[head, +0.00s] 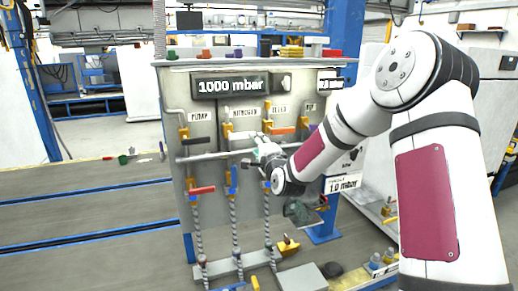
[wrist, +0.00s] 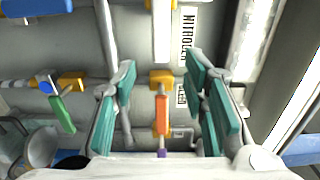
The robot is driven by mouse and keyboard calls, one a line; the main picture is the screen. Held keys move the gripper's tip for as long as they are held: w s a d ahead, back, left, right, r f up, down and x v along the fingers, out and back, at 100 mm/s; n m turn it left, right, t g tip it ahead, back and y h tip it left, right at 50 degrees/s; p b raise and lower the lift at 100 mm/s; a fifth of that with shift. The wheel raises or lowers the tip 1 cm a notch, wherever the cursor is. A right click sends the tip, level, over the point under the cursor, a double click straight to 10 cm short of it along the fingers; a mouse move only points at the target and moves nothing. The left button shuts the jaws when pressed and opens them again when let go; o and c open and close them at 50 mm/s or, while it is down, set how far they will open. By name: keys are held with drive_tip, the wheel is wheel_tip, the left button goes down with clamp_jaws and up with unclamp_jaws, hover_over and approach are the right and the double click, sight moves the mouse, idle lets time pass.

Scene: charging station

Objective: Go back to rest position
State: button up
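My gripper (head: 258,155) is stretched out in front of a grey valve panel (head: 222,97) in the head view. In the wrist view my gripper (wrist: 160,75) is open, with its teal finger pads well apart. An orange valve handle (wrist: 162,115) shows in the gap between the fingers, and neither finger visibly touches it. How far it stands from the fingers in depth I cannot tell. My arm is bent and reaches in from the right side of the head view.
The panel carries a "1000 mbar" display (head: 231,86), a red handle (head: 202,190), a blue handle (head: 233,180) and an orange handle (head: 283,130). A horizontal pipe (head: 210,155) crosses it. A grey box (head: 300,277) stands below.

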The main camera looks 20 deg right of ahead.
drive_tip(key=shift+s, duration=0.95)
drive_tip(key=s+a+r+n+g, duration=0.2)
drive_tip(key=s+a+n+g, duration=0.1)
drive_tip(key=s+n, duration=0.3)
drive_tip(key=s+a+r+n+g, duration=0.2)
drive_tip(key=s+a+n+g, duration=0.15)
drive_tip(key=s, duration=0.45)
drive_tip(key=s+n+g, duration=0.6)
drive_tip(key=s+n, duration=0.2)
drive_tip(key=s, duration=2.3)
drive_tip(key=shift+d+r+n, duration=0.25)
drive_tip(key=shift+d+n, duration=0.05)
drive_tip(key=shift+n, duration=0.05)
